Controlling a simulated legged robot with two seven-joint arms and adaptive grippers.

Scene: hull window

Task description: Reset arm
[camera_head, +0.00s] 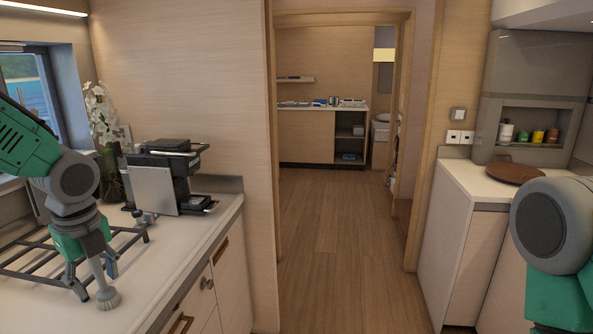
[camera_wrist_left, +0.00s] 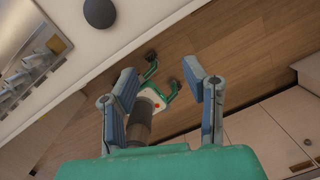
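My left gripper (camera_head: 92,281) points down over the white counter at the left, in front of a dark wire rack (camera_head: 35,262). In the left wrist view its two blue-grey fingers (camera_wrist_left: 168,98) stand well apart. A pale brush-like thing (camera_head: 107,296) with a round end shows beside the fingers in the head view; I cannot tell whether it touches them. In the left wrist view a dark cylinder (camera_wrist_left: 139,122) shows between the fingers, apart from the right one. My right arm (camera_head: 555,230) shows at the right edge; its gripper is out of view.
A coffee machine (camera_head: 168,178) and white flowers (camera_head: 101,115) stand on the left counter (camera_head: 165,254). A round brown board (camera_head: 514,172) lies on the right counter (camera_head: 462,182). Open wooden floor (camera_head: 335,250) runs between the counters to a doorway.

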